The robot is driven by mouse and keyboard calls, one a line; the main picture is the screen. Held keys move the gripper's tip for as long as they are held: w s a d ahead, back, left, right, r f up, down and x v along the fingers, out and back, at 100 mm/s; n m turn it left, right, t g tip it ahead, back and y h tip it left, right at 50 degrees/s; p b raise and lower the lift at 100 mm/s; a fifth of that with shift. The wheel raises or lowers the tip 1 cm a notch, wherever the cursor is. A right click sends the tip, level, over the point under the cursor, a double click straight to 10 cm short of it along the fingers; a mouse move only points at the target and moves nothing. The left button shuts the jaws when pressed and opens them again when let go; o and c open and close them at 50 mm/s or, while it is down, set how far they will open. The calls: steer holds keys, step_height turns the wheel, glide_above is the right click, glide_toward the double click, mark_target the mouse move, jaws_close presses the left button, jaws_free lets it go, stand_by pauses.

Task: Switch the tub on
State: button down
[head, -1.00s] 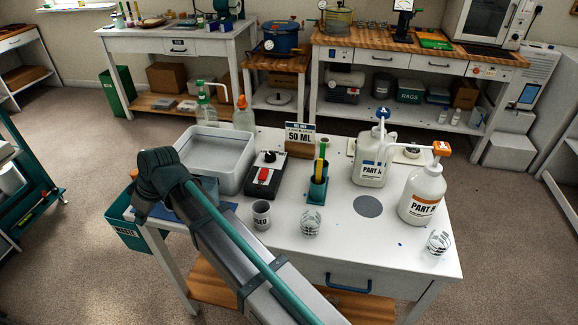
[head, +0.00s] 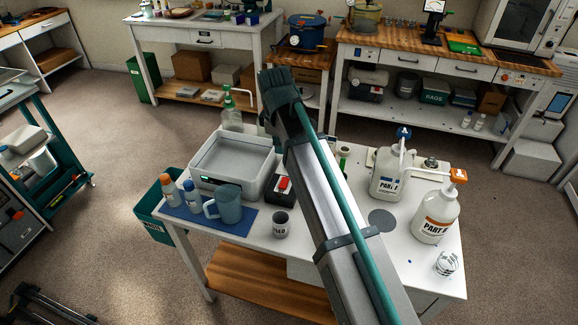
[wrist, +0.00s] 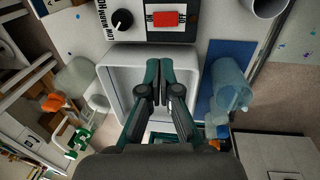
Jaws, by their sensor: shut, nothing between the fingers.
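The tub (head: 262,152) is a pale grey open basin at the left of the white table, with a small green mark on its front. Beside it is a dark control box (head: 271,198) with a red switch (head: 283,184), partly covered by my arm. In the wrist view the box has a black knob (wrist: 122,20) marked low, warm, hot, and the red switch (wrist: 166,19) with ON lettering. I cannot tell which way the switch is tipped. My gripper (wrist: 165,64) is shut and empty, over the tub opening, pointing toward the box and apart from the switch. In the head view my arm hides it.
A blue jug (head: 226,204) and small bottles (head: 191,194) stand on a blue mat (head: 240,222) before the tub. Pump bottles (head: 434,214) are at the right.

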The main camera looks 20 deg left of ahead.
mark_target(285, 179)
steer(key=shift+w+d, duration=0.2)
steer(key=shift+d, duration=0.15)
steer(key=shift+f, duration=0.1)
steer(key=f+p, duration=0.1)
steer(key=f, duration=0.3)
steer(key=w+f+p, duration=0.1)
steer(key=f, duration=0.4)
steer(key=w+f+p, duration=0.1)
steer(key=f, duration=0.3)
steer(key=shift+f, duration=0.35)
steer(key=shift+p, duration=0.3)
